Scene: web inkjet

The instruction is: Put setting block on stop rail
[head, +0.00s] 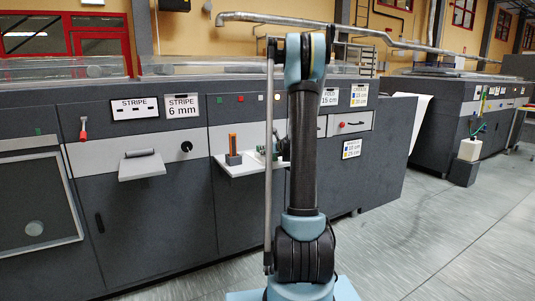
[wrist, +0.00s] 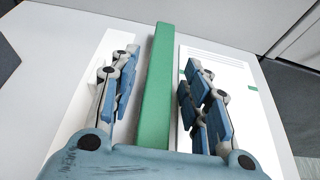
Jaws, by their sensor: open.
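A long green block (wrist: 158,85), which I take to be the setting block, stands out between the two fingers of my gripper (wrist: 158,92) in the wrist view. My gripper is open, with one blue-padded finger on each side of the block. A gap shows on both sides, clearest on the right. The block's near end is hidden behind the gripper's palm. In the head view my arm covers much of the middle, and my gripper cannot be made out there. I cannot tell which part is the stop rail.
White sheets (wrist: 230,66) lie under the fingers on a pale surface. In the head view a white shelf (head: 238,169) juts from the dark machine, holding an orange upright piece (head: 233,145) on a dark base. A grey flap (head: 142,167) is further left. Floor (head: 440,235) at right is clear.

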